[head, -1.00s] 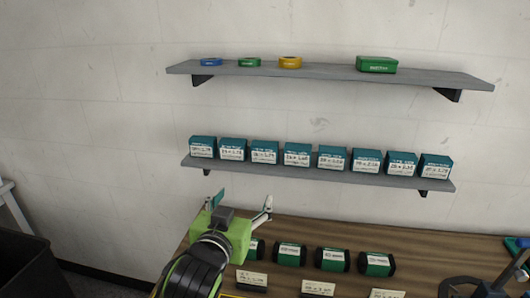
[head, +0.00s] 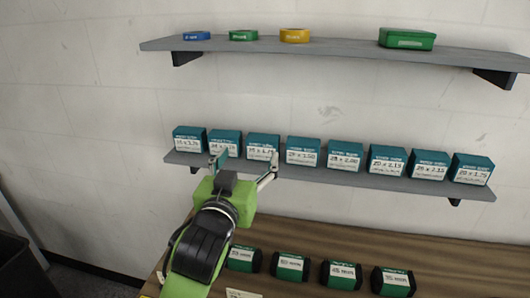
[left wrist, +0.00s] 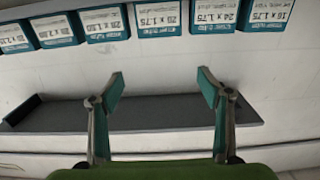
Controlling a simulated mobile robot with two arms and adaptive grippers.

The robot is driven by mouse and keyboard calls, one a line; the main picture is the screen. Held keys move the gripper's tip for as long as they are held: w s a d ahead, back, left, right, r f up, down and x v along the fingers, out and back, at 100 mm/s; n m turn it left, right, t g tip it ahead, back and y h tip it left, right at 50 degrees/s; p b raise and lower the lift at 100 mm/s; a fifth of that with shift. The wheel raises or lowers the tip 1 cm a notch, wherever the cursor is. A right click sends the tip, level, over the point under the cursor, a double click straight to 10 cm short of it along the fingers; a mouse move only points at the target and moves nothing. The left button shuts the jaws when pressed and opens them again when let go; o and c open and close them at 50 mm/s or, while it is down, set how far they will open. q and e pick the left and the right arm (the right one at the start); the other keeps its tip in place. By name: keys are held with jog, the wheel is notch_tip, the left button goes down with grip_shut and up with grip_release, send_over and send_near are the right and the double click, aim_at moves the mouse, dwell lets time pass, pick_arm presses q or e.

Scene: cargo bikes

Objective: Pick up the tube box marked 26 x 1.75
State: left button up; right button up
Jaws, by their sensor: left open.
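The tube box that appears to be marked 26 x 1.75 (head: 263,141) is teal with a white label, third from the left on the lower shelf. It also shows at the top of the left wrist view (left wrist: 157,20), upside down. My left gripper (head: 245,165) is open and empty, in front of the lower shelf, its fingertips near the second and third boxes. In the left wrist view the spread fingers (left wrist: 160,88) have nothing between them, and the box is apart from them. My right gripper is not in view.
Similar teal boxes stand close on both sides, including 24 x 1.75 (head: 225,139) and 16 x 1.75 (head: 189,138). The grey lower shelf (head: 350,178) holds the row. An upper shelf (head: 340,47) is above. Black-and-green packs (head: 291,266) stand on the wooden bench (head: 440,255).

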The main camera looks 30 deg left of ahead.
pick_arm(q)
jog(key=b, duration=0.4)
send_near(261, 147)
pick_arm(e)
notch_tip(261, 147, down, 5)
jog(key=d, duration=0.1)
pick_arm(q)
jog(key=p+x, duration=0.1)
jog(key=x, duration=0.3)
jog(key=shift+w+f+p, duration=0.1)
jog(key=shift+w+p, duration=0.2)
jog(key=shift+p, duration=0.1)
jog(key=shift+w, duration=0.15)
jog(key=p+x, duration=0.1)
jog(key=x, duration=0.1)
jog(key=p+x, duration=0.1)
jog(key=x, duration=0.1)
jog(key=shift+a+r, duration=0.15)
jog(key=shift+r, duration=0.1)
jog(key=shift+w+a+f+p, duration=0.1)
jog(key=shift+w+p, duration=0.25)
jog(key=shift+w, duration=0.05)
jog(key=c, duration=1)
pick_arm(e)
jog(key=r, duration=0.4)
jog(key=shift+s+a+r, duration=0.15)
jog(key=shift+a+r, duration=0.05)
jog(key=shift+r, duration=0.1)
